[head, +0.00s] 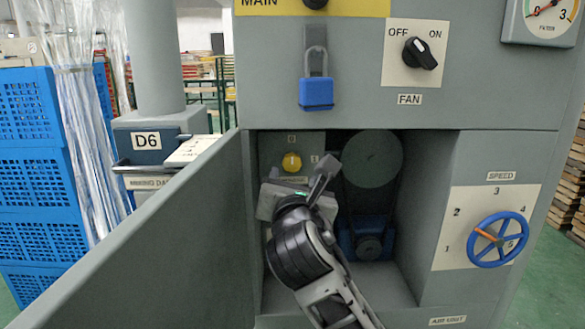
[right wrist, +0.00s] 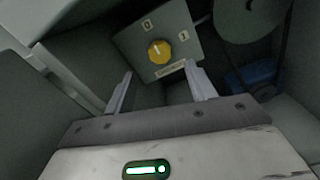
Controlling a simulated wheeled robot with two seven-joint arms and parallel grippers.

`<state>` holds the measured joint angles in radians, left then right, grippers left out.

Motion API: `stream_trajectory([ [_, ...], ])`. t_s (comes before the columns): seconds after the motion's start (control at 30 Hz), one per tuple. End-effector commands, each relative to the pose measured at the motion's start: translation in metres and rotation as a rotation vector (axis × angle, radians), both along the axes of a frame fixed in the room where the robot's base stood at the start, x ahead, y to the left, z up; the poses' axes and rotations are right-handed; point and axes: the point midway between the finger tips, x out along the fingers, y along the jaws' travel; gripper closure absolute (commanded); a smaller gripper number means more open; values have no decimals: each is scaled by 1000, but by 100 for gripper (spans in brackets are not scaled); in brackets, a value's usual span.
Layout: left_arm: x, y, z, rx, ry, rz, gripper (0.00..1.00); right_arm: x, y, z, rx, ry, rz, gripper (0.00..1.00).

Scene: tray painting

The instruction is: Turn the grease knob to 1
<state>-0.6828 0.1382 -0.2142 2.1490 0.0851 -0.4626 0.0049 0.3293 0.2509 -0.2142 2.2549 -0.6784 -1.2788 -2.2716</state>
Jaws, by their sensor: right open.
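The grease knob (head: 291,162) is a round yellow knob on a grey plate (head: 306,143) inside the open cabinet compartment. The plate has a 0 above the knob and a 1 to its right. The right wrist view shows the knob (right wrist: 159,52) too, with its white mark toward the 0. A label below it is partly hidden in the head view. My right gripper (head: 297,182) is inside the compartment, just below and in front of the knob. Its two fingers (right wrist: 158,78) are open, apart and empty, not touching the knob. My left gripper is not in view.
The open cabinet door (head: 150,245) stands to the left of my right arm. A pulley (head: 372,158) with a belt and a blue motor (head: 368,240) sits right of the knob. The blue speed handwheel (head: 497,240) is on the front panel, right of the compartment.

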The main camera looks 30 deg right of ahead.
Motion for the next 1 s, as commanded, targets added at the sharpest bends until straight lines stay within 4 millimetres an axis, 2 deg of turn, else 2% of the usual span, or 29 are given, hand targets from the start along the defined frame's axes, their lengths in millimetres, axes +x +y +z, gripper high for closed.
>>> stream_trajectory([
  [0.1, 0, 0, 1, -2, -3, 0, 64, 22, -14, 0, 2, 1, -2, 45],
  [0.33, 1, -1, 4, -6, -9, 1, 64, 52, -32, 0, 1, 1, -1, 45],
  [0.5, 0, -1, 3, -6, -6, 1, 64, 61, -37, 0, 2, 0, 1, 45],
  [0.77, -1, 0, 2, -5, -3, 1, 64, 63, -38, 0, 3, 0, 1, 45],
  [0.8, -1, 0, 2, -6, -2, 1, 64, 62, -38, 0, 3, 0, 1, 48],
  [0.93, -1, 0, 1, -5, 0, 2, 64, 62, -38, -1, 3, 0, 1, 84],
  [0.97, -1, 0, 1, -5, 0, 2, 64, 62, -38, -1, 3, 0, 1, 90],
  [1.0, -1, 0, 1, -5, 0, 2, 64, 62, -38, -1, 3, 0, 1, 90],
])
